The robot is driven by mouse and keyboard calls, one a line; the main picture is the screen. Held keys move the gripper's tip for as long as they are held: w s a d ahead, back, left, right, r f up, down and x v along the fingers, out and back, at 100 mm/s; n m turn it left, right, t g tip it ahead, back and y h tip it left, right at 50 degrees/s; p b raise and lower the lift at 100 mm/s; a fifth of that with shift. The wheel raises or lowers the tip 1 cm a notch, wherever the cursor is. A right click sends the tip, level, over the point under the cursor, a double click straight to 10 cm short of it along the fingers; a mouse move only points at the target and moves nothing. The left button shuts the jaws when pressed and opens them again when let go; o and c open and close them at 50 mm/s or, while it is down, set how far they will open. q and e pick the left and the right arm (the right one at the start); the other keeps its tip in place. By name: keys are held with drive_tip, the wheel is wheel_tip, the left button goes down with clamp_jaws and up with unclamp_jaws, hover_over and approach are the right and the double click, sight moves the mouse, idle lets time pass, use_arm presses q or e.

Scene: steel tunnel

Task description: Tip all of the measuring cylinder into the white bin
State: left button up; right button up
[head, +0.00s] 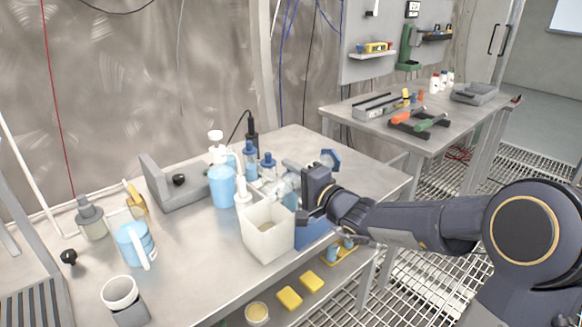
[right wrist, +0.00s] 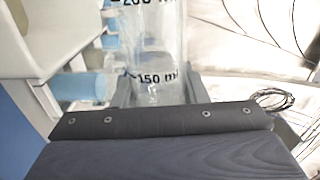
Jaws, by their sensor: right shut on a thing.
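The clear measuring cylinder (head: 284,181) is tilted far over, with its blue six-sided base (head: 330,158) at the right and its mouth end toward the left, by the white bin (head: 266,245). My right gripper (head: 306,196) is shut on it, at the bin's right side. In the right wrist view the cylinder (right wrist: 155,50) with black 150 and 200 ml marks stands between my fingers (right wrist: 157,92). The bin (right wrist: 75,38) shows at upper left there. Some pale stuff shows inside the bin; I cannot tell whether anything is left in the cylinder. My left gripper is out of view.
Blue-topped bottles (head: 251,160) and a light-blue wash bottle (head: 221,182) crowd behind the bin. A blue jug (head: 134,244) and a white cup (head: 119,291) stand at the left. A blue box (head: 313,234) is beside the bin. The bench's front middle is clear.

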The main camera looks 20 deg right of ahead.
drive_tip(key=shift+w+d+f+m, duration=0.1)
drive_tip(key=shift+d+f+m, duration=0.15)
drive_tip(key=shift+f+m, duration=0.45)
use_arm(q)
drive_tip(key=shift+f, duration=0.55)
use_arm(e)
drive_tip(key=shift+r, duration=0.25)
drive_tip(key=m, duration=0.5)
drive_tip(key=shift+a+f, duration=0.1)
drive_tip(key=shift+f, duration=0.05)
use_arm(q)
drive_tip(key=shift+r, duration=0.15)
use_arm(e)
drive_tip(key=shift+a+r+m+p, duration=0.2)
drive_tip(key=shift+r+m+p, duration=0.15)
drive_tip(key=shift+r+m, duration=0.2)
drive_tip(key=shift+a+r+m+p, duration=0.15)
drive_tip(key=shift+r+m+p, duration=0.25)
drive_tip(key=shift+m, duration=0.15)
drive_tip(key=r+m, duration=0.1)
drive_tip(key=a+r+m+p, duration=0.1)
drive_tip(key=r+m+p, duration=0.1)
drive_tip(key=shift+s+a+m, duration=0.25)
drive_tip(key=shift+s+m, duration=0.15)
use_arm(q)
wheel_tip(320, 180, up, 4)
